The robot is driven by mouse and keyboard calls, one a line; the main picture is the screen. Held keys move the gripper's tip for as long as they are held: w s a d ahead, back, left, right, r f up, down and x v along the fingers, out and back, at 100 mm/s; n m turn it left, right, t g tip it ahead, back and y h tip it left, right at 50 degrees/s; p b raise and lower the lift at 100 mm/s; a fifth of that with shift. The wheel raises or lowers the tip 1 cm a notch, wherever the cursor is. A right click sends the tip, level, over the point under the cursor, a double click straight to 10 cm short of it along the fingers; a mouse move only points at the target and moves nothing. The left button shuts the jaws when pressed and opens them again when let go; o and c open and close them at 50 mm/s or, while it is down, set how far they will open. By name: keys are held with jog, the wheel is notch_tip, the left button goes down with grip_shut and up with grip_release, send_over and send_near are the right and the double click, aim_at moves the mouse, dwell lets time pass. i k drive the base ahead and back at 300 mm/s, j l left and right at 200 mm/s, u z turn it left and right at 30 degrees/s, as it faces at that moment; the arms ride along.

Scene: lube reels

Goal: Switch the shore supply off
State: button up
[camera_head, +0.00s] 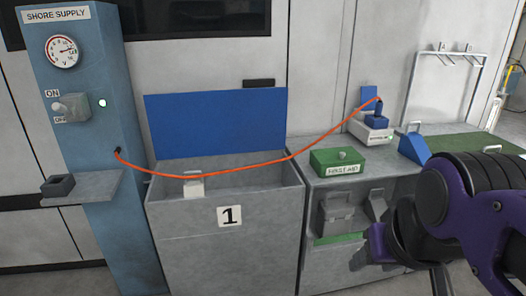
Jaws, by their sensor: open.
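The blue shore supply post (100,200) stands at the left. Its switch (76,106) is a grey-green box with a pale rounded handle (59,107) sticking out to the left. An ON label (52,93) is above the handle and an OFF label (60,119) below; I cannot tell which one it is set to. A small white lamp (102,103) beside the switch looks bright. My gripper (402,270) is at the lower right, far from the switch, partly hidden by my purple and black arm. It appears open, with nothing seen in it.
An orange cable (235,174) runs from the post across bin 1 (225,250) to a blue plug (377,120) on the counter. A dial (61,51) is above the switch; a shelf (85,188) with a dark socket juts out below. A green first-aid box (337,161) stands right of the bin.

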aim_at(58, 107)
jog(key=i+l, duration=0.1)
jog(key=i, duration=0.4)
jog(key=i+u, duration=0.2)
jog(key=u, duration=1.8)
